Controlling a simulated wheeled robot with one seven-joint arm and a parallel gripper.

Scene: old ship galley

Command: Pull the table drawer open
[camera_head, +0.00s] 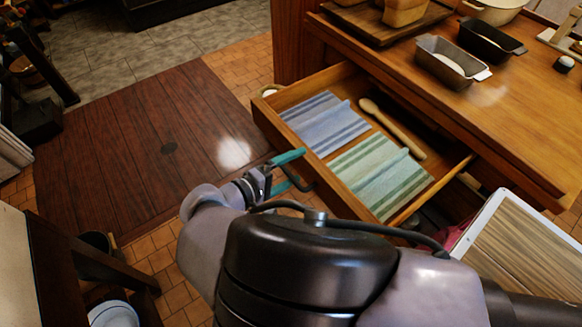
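The table drawer (272,122) is pulled well out of the wooden table (520,120), and its inside shows. A blue striped cloth (318,122), a green striped cloth (375,172) and a wooden spoon (395,130) lie in it. A dark curved handle (306,187) is on the drawer front. My gripper (284,172) is at the drawer front by this handle. Its two teal fingers stand visibly apart, one above the other in the picture. Whether they touch the handle is not clear. My arm hides the lower part of the drawer front.
Loaf tins (452,62) and a board with bread (385,28) stand on the tabletop. A pale-rimmed wooden panel (515,250) is at the lower right, close to my arm. A dark wooden frame (60,245) stands lower left. The plank floor (150,140) left of the drawer is clear.

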